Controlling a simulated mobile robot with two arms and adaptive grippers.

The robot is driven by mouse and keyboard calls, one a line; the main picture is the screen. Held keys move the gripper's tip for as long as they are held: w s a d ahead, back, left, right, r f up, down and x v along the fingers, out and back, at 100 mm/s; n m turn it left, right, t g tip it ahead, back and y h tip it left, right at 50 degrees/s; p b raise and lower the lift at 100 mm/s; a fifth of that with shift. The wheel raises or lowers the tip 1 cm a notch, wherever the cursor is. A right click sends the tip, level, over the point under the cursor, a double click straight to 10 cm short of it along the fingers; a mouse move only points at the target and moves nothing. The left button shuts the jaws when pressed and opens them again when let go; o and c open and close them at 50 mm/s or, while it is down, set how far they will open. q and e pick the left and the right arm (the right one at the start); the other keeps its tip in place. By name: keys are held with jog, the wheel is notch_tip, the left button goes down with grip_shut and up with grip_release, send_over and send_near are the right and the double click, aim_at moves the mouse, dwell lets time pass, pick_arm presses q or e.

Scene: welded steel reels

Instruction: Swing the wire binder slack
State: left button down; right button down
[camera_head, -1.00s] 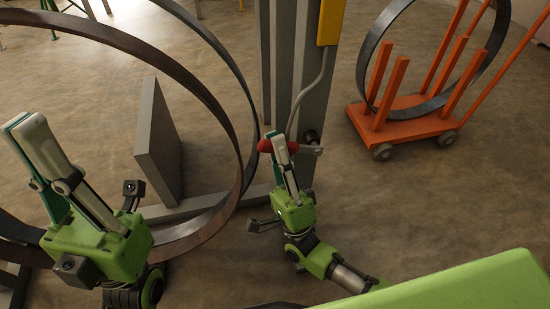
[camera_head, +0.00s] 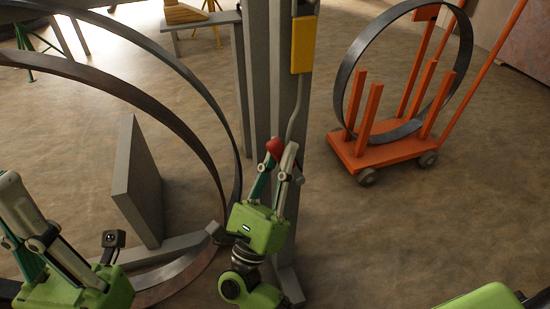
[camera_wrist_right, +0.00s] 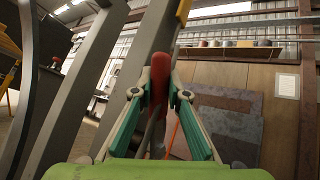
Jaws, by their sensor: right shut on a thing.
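The wire binder's red handle (camera_head: 275,148) is beside the grey post, between the fingertips of my right gripper (camera_head: 278,160). In the right wrist view the red handle (camera_wrist_right: 160,76) stands roughly upright, with the gripper's fingers (camera_wrist_right: 160,92) closed on it from both sides. The binder's pivot and the rest of its lever are hidden behind the gripper in the head view. My left gripper (camera_head: 22,195) is at the lower left, away from the binder; its fingers overlap from this angle, so their opening is unclear.
Large steel rings (camera_head: 182,80) stand at left around a grey slab (camera_head: 140,180). The grey post (camera_head: 258,90) carries a yellow box (camera_head: 303,45) with a cable. An orange cart (camera_head: 385,150) holding a steel ring (camera_head: 345,75) stands at right.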

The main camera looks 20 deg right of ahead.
jog(key=shift+d+m+g+h, duration=0.2)
jog(key=shift+m+g+h, duration=0.1)
jog(key=shift+m+g, duration=0.1)
jog(key=c, duration=2)
grip_release()
jog(key=shift+o, duration=0.2)
jog(key=v, duration=1.2)
